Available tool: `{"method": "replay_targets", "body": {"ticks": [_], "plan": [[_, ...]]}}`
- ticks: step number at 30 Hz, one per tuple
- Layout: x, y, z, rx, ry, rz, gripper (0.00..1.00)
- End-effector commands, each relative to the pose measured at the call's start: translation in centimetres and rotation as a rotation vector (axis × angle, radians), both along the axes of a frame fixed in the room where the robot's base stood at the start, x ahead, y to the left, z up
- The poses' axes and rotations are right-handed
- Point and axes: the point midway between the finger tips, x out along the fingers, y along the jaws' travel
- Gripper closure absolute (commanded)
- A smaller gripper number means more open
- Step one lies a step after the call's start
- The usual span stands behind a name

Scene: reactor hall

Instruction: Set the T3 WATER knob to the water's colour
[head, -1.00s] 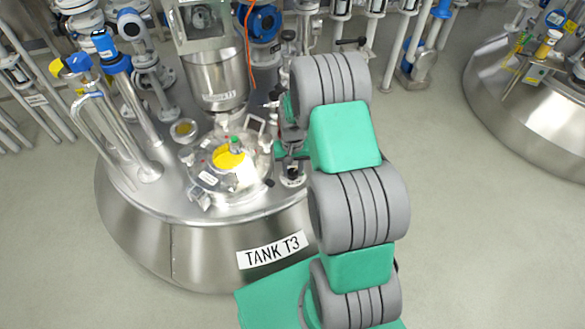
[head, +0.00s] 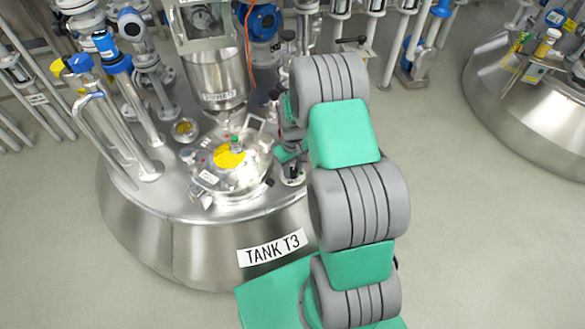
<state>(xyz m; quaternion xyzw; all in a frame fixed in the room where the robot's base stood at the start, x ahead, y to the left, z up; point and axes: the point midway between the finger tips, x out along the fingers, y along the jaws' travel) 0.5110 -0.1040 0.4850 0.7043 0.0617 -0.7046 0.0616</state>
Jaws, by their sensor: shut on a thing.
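The steel tank labelled TANK T3 (head: 272,248) stands left of centre in the head view. A round yellow patch (head: 229,159) shows in the bright hatch on its top; I cannot tell whether it is the water. A smaller round glass (head: 184,128) with a yellowish middle sits behind it to the left. A little of my gripper (head: 286,154) shows beside the upper arm, low over the tank's right rear side. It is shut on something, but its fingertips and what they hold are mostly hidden. I cannot read a T3 WATER label or make out the knob.
A steel vessel (head: 215,75) with an orange cable stands behind the hatch. Tall pipes with blue caps (head: 115,62) rise at the tank's left. Another tank (head: 535,120) stands far right. The floor (head: 470,240) between is clear.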

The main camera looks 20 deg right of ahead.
Motion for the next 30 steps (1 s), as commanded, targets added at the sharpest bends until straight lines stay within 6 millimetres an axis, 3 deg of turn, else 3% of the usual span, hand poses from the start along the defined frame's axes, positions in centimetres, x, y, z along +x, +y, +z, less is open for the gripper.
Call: {"method": "replay_targets", "body": {"ticks": [8,9,17,25,30], "plan": [[0.0,0.0,0.0,0.000,-0.001,0.000,1.00],[0.0,0.0,0.0,0.000,-0.001,0.000,0.66],[0.0,0.0,0.0,0.000,-0.001,0.000,0.45],[0.0,0.0,0.3,0.000,-0.001,0.000,0.45],[0.1,0.0,3.3,-0.001,-0.004,0.000,0.45]]}}
